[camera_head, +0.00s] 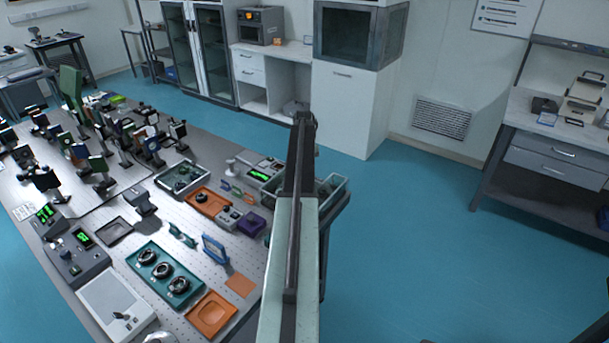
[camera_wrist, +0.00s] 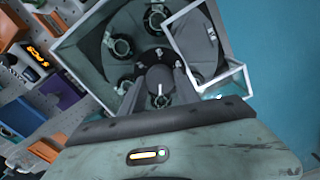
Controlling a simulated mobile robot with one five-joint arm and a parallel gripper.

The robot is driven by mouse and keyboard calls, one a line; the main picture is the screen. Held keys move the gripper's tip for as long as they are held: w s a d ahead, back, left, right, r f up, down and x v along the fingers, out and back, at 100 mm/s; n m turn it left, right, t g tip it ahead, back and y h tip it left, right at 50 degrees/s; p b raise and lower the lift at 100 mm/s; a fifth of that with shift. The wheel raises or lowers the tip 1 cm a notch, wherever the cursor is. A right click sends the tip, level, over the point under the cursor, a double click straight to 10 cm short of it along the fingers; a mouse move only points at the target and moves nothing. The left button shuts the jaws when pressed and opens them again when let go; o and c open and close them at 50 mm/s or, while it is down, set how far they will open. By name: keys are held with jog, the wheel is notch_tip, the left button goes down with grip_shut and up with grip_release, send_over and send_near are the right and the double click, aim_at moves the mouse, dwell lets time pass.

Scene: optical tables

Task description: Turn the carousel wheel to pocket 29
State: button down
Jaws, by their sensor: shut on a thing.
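The carousel wheel (camera_wrist: 143,54) is a dark disc inside a grey square housing (camera_wrist: 72,48), with several round ringed pockets around it. A grey round knob (camera_wrist: 159,76) with a white line stands near its middle. My gripper (camera_wrist: 160,88) is shut on the knob, one finger on each side. The near part of the wheel is hidden behind my gripper. I cannot read any pocket number. In the head view the housing (camera_head: 334,184) shows at the table's right edge, mostly hidden behind my arm.
A white-framed clear box part (camera_wrist: 237,78) stands over the housing's right side. A purple box (camera_head: 250,223) and orange trays (camera_head: 212,314) lie on the optical table. Blue floor (camera_head: 420,240) to the right is clear.

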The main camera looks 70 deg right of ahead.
jog(key=shift+a, duration=0.2)
jog(key=c, duration=1)
grip_release()
jog(key=shift+o, duration=0.5)
jog(key=shift+d, duration=0.15)
notch_tip(320, 180, up, 8)
jog(key=p, duration=0.8)
jog(key=shift+f, duration=0.1)
